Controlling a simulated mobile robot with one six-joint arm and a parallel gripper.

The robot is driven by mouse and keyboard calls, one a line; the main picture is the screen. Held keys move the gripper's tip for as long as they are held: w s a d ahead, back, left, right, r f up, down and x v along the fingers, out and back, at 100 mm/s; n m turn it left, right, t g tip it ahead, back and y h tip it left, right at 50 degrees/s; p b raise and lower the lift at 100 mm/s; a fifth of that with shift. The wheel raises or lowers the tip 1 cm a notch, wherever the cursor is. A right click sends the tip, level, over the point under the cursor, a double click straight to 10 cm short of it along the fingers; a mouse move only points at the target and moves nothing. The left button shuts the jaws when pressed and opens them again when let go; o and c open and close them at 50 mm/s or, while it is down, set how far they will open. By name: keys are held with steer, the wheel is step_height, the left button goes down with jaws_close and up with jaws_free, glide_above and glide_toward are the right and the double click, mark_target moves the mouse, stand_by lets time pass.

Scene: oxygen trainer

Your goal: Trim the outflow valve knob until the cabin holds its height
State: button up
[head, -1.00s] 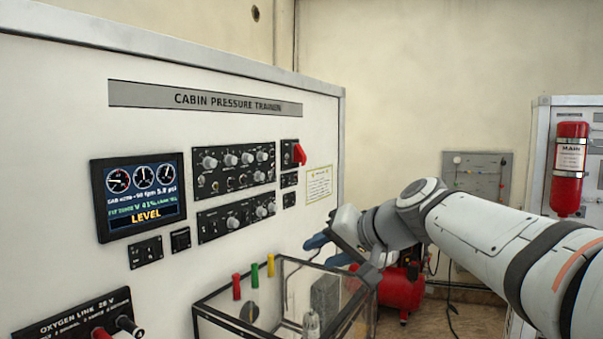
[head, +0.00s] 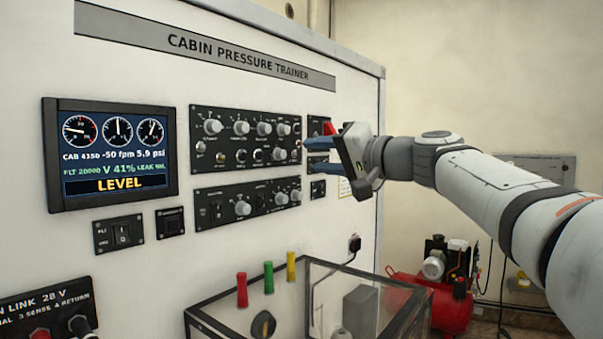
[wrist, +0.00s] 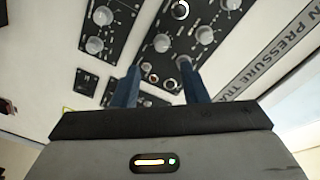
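The upper control panel (head: 246,138) carries rows of grey knobs. The lower panel (head: 247,202) has several more. The labels are too small to tell which is the outflow valve knob. My gripper (head: 307,155) is at the right end of the upper panel, blue fingers pointing left. In the wrist view its fingers (wrist: 159,66) stand apart with nothing held between them, small panel knobs showing beyond. Contact with the panel cannot be told.
A red compressor (head: 440,300) is on the floor to the right. The wall between the panels and box is mostly free.

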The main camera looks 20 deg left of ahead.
mark_target(284, 155)
steer(key=p+x, duration=0.3)
steer(key=x, duration=0.3)
steer(key=shift+w+a+r, duration=0.1)
steer(key=shift+a+r, duration=0.1)
steer(key=shift+a, duration=0.1)
steer(key=shift+w+a+f, duration=0.1)
steer(key=shift+w+a, duration=0.05)
steer(key=shift+a, duration=0.4)
steer(key=shift+f, duration=0.1)
jaws_close()
